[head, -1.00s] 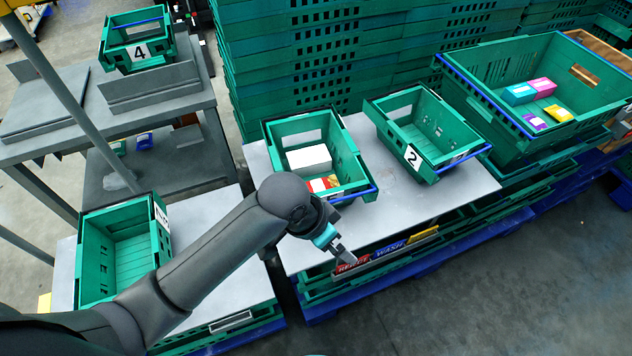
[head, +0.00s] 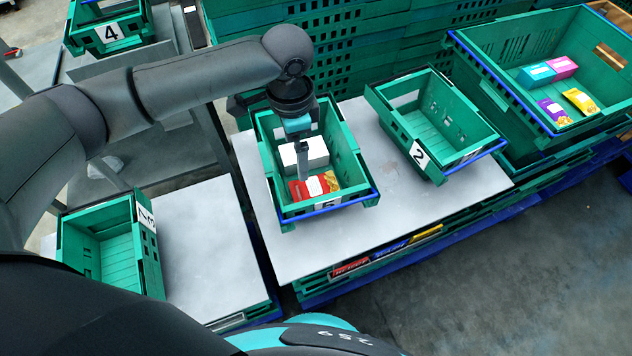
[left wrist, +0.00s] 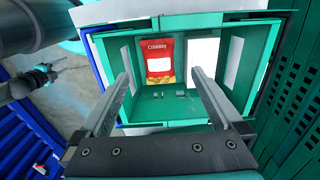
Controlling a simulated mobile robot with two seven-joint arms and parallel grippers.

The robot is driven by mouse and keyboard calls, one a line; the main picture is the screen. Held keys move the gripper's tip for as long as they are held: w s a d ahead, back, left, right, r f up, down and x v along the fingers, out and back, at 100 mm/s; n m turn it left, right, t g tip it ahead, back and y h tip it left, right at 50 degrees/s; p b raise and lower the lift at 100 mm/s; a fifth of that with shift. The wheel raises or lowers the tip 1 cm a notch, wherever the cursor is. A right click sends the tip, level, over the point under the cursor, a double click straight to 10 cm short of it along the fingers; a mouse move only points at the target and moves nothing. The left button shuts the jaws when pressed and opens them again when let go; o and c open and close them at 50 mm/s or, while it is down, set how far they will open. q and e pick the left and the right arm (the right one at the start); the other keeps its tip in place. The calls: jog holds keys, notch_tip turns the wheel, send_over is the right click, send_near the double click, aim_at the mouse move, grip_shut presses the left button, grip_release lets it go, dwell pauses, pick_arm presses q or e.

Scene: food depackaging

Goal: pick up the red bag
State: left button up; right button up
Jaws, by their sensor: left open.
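The red bag (head: 315,186) lies in the green crate (head: 353,168) on the grey table, near the crate's front wall. It is red with a white label and a yellow printed part, and it also shows in the left wrist view (left wrist: 160,62). A white box (head: 312,150) lies behind it in the same crate. My left gripper (head: 303,175) points down into the crate above the bag, partly covering the white box. In the left wrist view (left wrist: 160,88) its fingers are wide apart with nothing between them, and the bag appears beyond the fingertips.
The crate's walls (left wrist: 100,70) stand close around my fingers. A crate marked 2 (head: 430,115) stands empty to the right. A large crate (head: 500,95) holds several packages. Another empty crate (head: 105,250) stands at the lower left.

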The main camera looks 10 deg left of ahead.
pick_arm(q)
jog(key=b, duration=0.2)
send_over(298, 192)
jog(key=f, duration=0.8)
jog(key=shift+w+d+f, duration=0.1)
jog(key=shift+w+d, duration=0.05)
jog(key=shift+w, duration=0.05)
jog(key=shift+f+b, duration=0.4)
jog(key=shift+f, duration=0.25)
jog(key=f+b, duration=0.2)
jog(key=f, duration=0.2)
jog(key=shift+s+f, duration=0.2)
jog(key=c, duration=1)
pick_arm(e)
jog(key=f, duration=0.1)
jog(key=w+d+f, duration=0.1)
jog(key=f, duration=0.1)
jog(key=w+d+f, duration=0.1)
jog(key=shift+d+f, duration=0.15)
jog(key=shift+f, duration=0.2)
